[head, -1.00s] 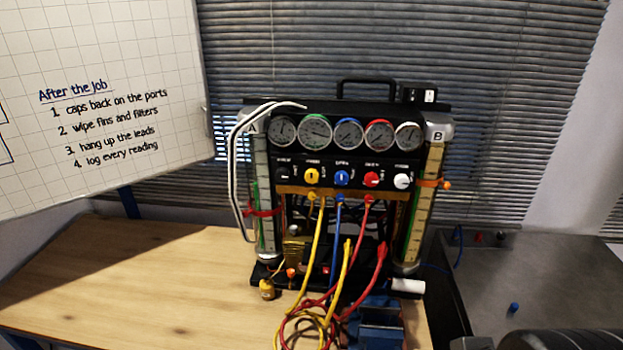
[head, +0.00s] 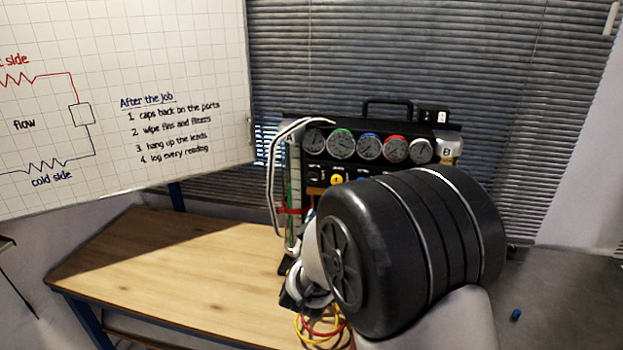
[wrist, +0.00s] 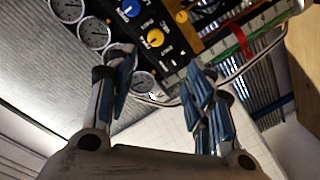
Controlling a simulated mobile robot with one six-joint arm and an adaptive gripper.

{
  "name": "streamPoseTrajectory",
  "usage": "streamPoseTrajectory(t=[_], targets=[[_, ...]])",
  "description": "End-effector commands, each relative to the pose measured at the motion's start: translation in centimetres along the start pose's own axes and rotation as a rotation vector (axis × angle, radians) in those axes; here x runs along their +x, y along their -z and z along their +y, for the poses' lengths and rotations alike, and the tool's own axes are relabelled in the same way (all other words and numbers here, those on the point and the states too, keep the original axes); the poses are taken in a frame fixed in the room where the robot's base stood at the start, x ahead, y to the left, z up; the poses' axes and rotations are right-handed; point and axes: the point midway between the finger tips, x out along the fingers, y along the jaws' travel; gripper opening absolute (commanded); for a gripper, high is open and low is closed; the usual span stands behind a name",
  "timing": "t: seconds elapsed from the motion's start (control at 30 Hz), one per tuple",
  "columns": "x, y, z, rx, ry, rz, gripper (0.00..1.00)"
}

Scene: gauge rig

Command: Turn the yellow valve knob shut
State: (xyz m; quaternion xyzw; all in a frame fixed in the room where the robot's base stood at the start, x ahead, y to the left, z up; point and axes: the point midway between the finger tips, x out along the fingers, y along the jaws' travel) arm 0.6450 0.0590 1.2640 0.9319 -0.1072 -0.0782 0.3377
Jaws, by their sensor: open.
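The yellow valve knob (head: 337,180) is on the black panel below the row of gauges, just above my dark arm link in the head view. In that picture the knob lies beyond the gap between the fingers, apart from both.
Several round gauges (head: 369,146) line the rig's top. A white hose (head: 272,180) loops down its left side. Yellow and red leads (head: 322,325) hang low by my wrist. The wooden bench (head: 170,265) is clear on the left. A whiteboard (head: 110,70) stands behind it.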

Motion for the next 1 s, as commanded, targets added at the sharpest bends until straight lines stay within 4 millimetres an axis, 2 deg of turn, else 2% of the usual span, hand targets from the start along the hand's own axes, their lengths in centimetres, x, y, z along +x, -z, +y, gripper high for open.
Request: streamPoseTrajectory(t=[0.23,0.37,0.8,1.0], targets=[[0.8,-0.7,-0.1,-0.081,-0.096,0.014,0.48],[2.5,-0.7,0.1,-0.080,-0.098,0.013,0.48],[11.9,-0.5,1.0,-0.078,-0.096,0.015,0.48],[15.5,-0.4,1.3,-0.078,-0.095,0.015,0.48]])
